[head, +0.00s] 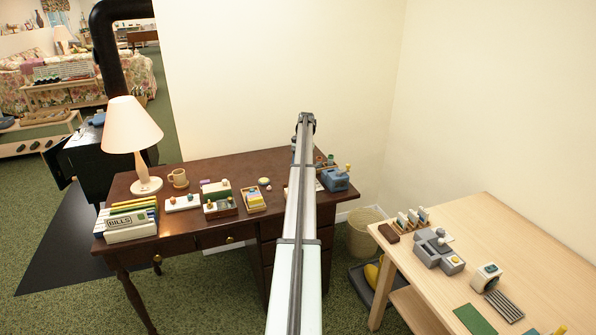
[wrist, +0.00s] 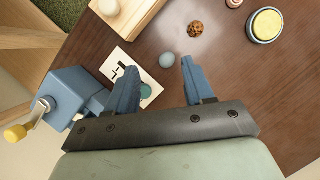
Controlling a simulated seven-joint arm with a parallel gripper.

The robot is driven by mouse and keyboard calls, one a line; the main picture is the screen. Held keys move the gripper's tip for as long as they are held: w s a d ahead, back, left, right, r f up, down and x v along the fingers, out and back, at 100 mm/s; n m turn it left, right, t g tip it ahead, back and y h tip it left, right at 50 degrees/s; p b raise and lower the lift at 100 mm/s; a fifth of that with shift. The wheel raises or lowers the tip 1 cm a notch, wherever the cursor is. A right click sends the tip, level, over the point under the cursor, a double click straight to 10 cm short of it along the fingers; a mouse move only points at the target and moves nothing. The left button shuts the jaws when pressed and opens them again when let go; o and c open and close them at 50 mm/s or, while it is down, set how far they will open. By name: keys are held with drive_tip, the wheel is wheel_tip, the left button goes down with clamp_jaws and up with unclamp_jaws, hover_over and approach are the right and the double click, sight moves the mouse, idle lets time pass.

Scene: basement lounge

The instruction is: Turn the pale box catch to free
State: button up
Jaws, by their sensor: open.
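My gripper (wrist: 157,70) is open in the wrist view, with its two blue fingers apart above the dark desk (wrist: 235,75). A pale wooden box (wrist: 130,14) with a cream round knob (wrist: 109,7) is at the top edge, partly cut off and apart from the fingers. A white plate (wrist: 122,60) with black marks lies beside and partly under the left finger, with a green part (wrist: 146,91) half hidden there. I cannot tell which of these is the catch, or its setting. In the head view my arm hides the gripper and this part of the desk.
A blue box with a yellow-knobbed crank (wrist: 70,97) stands close left of the gripper; it also shows in the head view (head: 335,181). A grey-blue ball (wrist: 166,60) lies between the fingertips. A cookie (wrist: 195,30) and yellow-topped tin (wrist: 265,25) are farther right. A lamp (head: 132,130) stands left.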

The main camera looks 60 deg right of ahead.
drive_tip(key=shift+d, duration=0.25)
drive_tip(key=s+a+r+m+t+h, duration=0.1)
drive_tip(key=s+a+r+m+t, duration=0.15)
drive_tip(key=a+r+m, duration=0.3)
drive_tip(key=s+a+r+m+t+h, duration=0.1)
drive_tip(key=s+a+r+m+t, duration=0.1)
drive_tip(key=s+a+r+m, duration=0.4)
drive_tip(key=shift+m, duration=0.25)
drive_tip(key=x, duration=0.4)
drive_tip(key=w+d+x, duration=0.1)
drive_tip(key=x, duration=0.9)
drive_tip(key=shift+w+d+r, duration=0.1)
drive_tip(key=shift+w+d, duration=0.05)
drive_tip(key=shift+d, duration=0.1)
drive_tip(key=shift+c, duration=0.3)
drive_tip(key=shift+g, duration=0.25)
clamp_jaws()
